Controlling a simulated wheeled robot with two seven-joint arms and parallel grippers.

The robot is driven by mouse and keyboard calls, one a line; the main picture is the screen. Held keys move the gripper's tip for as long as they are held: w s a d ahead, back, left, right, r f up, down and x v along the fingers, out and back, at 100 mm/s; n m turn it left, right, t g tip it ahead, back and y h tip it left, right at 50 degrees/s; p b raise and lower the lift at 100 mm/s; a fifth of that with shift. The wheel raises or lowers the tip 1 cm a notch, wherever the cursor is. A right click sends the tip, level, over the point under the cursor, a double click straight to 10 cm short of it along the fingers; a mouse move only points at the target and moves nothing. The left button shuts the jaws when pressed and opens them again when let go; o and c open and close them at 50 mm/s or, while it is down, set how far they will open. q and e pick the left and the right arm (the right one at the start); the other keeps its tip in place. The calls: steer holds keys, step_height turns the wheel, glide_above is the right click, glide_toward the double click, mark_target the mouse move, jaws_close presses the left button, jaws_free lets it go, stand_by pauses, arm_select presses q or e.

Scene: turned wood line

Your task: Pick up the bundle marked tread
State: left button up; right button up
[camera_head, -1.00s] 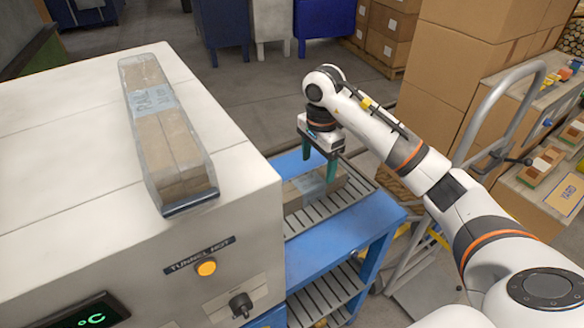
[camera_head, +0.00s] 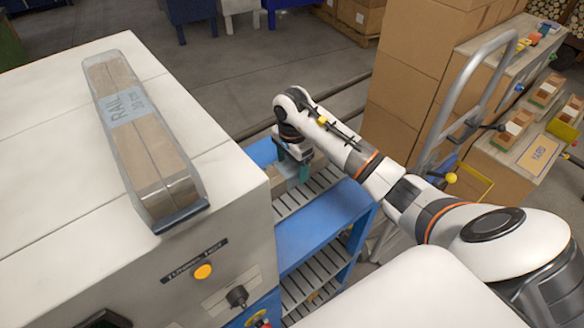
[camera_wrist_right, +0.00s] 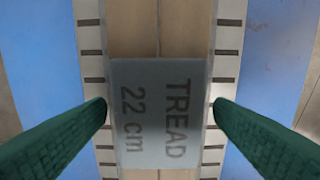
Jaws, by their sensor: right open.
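The bundle marked TREAD 22 cm (camera_wrist_right: 160,30) lies lengthwise under my right gripper in the right wrist view, with a grey-blue label band across it. My right gripper (camera_wrist_right: 160,106) is open, with one green finger on each side of the bundle and nothing gripped. In the head view the right gripper (camera_head: 301,174) is low over the slatted bed at the tunnel's mouth. There the bundle (camera_head: 279,186) is mostly hidden by the gripper and the machine. My left gripper is out of view.
A wrapped bundle marked RAIL (camera_head: 150,140) lies on top of the pale tunnel machine (camera_head: 50,190), left of the arm. The slatted bed sits on a blue stand (camera_head: 318,232). A trolley handle (camera_head: 470,95) and stacked cartons (camera_head: 410,75) stand right of the gripper.

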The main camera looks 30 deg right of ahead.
steer(key=shift+f, duration=1.1)
steer(key=c, duration=1.3)
steer(key=shift+w+r, duration=0.1)
